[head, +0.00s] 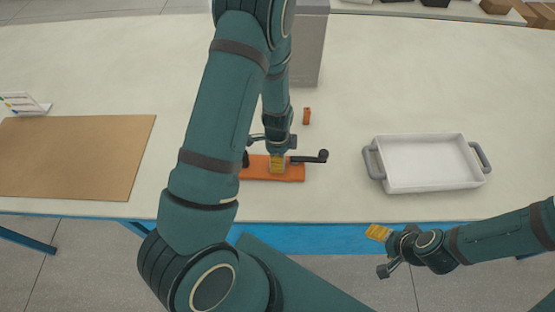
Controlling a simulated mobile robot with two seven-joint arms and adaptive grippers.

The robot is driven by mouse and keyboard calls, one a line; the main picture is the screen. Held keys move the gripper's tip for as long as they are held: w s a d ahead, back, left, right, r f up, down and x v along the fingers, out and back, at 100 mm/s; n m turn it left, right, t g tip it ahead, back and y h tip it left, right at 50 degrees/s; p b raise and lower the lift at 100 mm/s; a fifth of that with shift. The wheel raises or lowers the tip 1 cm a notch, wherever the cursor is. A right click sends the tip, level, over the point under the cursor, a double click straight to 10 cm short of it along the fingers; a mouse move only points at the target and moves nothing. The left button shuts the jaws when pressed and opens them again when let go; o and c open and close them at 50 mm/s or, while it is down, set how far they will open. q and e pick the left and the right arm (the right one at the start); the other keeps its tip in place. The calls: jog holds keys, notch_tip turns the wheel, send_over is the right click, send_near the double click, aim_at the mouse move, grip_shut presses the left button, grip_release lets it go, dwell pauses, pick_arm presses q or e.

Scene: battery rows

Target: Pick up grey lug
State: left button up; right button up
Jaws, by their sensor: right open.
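A dark grey piece with a rounded knob end (322,156) sticks out to the right over an orange block (290,173) on the table. It may be the grey lug; I cannot tell for sure. My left gripper (277,163) points down at the orange block, with a yellow fingertip pad in front of it. My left arm and gripper hide part of the block, and whether the jaws hold anything is unclear. My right gripper (379,252) is open and empty, in front of the table's front edge, below the white tray.
A white tray (425,185) with grey handles stands at the right. A small orange piece (307,116) lies behind the block. A brown board (75,157) and a small white rack (25,105) are at the left. A grey box (310,50) stands behind.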

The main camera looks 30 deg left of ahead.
pick_arm(q)
jog(key=shift+c, duration=0.4)
grip_shut()
notch_tip(320, 180, up, 10)
jog(key=shift+p, duration=0.45)
